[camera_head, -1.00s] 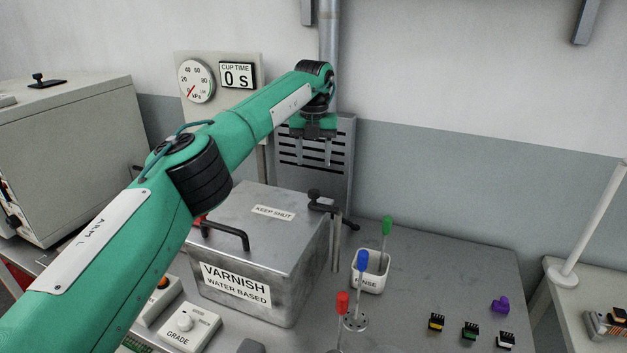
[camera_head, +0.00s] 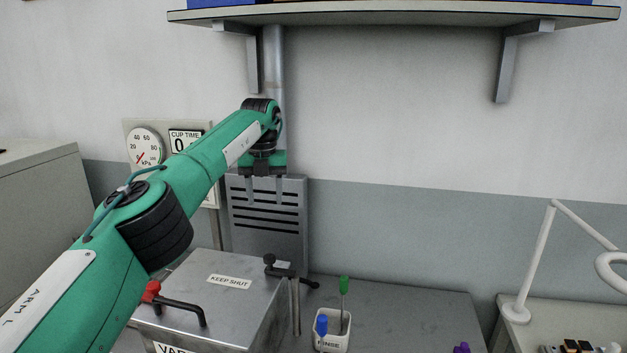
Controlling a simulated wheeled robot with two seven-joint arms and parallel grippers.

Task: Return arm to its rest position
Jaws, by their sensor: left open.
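My left arm, green with black joints, reaches in from the lower left. Its gripper (camera_head: 265,186) hangs fingers down in front of the slotted grey vent panel (camera_head: 268,228) on the back wall. The two thin fingers are apart with nothing visible between them. The gripper appears above and behind the metal varnish box (camera_head: 222,300), whose lid marked KEEP SHUT is down. My right gripper is not in view.
A shelf (camera_head: 400,14) juts out overhead. A white lamp arm (camera_head: 533,265) stands at right. Bench right of the cup is mostly clear.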

